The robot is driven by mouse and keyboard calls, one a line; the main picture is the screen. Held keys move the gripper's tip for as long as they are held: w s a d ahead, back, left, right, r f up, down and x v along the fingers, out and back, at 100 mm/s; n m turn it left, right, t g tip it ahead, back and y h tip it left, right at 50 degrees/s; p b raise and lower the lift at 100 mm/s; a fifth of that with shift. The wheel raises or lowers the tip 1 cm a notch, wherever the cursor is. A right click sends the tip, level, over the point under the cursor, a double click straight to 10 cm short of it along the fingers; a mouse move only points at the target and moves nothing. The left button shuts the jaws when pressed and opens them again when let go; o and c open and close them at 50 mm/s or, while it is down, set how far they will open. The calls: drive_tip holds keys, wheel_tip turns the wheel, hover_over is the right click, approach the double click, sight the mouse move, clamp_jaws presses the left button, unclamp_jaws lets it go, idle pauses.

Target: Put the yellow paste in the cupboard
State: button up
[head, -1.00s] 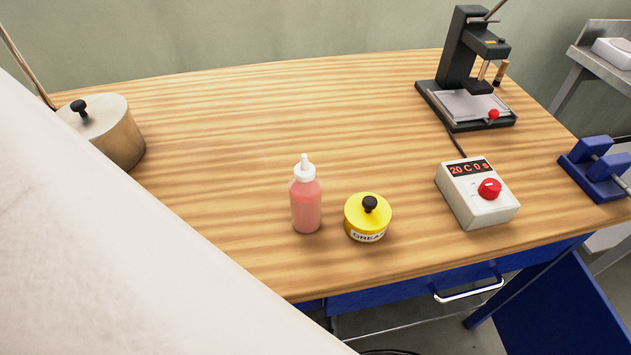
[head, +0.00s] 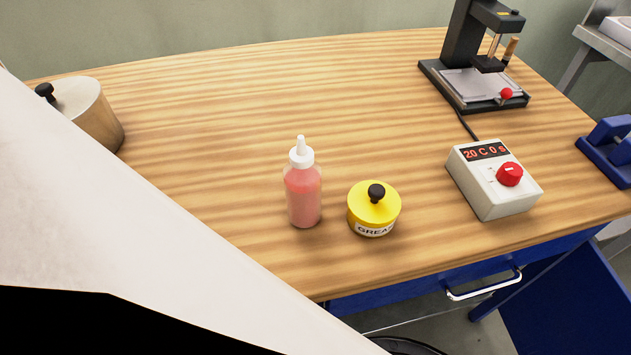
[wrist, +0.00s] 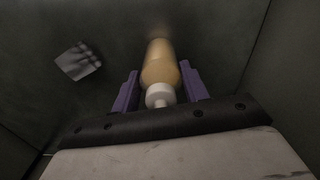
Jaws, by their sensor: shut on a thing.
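My gripper (wrist: 159,72) has purple fingers and is shut on the yellow paste (wrist: 160,62), a yellow-orange bottle with a white cap pointing toward the wrist camera. The paste does not show in the head view, where a large pale part of my arm covers the lower left. A dark grey surface lies beyond the bottle in the wrist view, with dark walls or panels at the sides. I cannot tell whether this is the cupboard. No cupboard is recognisable in the head view.
The wooden bench (head: 230,110) holds a red bottle (head: 303,190), a yellow grease tin (head: 373,210), a white control box (head: 490,190), a black press (head: 470,60) and a metal pot (head: 95,115). A small pale square (wrist: 78,61) shows in the wrist view.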

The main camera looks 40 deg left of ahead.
drive_tip(key=shift+r, duration=0.1)
drive_tip(key=shift+f, duration=0.2)
drive_tip(key=o, duration=1.1)
drive_tip(key=shift+o, duration=0.2)
wheel_tip(320, 180, up, 8)
drive_tip(key=shift+f+p, duration=0.1)
drive_tip(key=shift+p, duration=0.35)
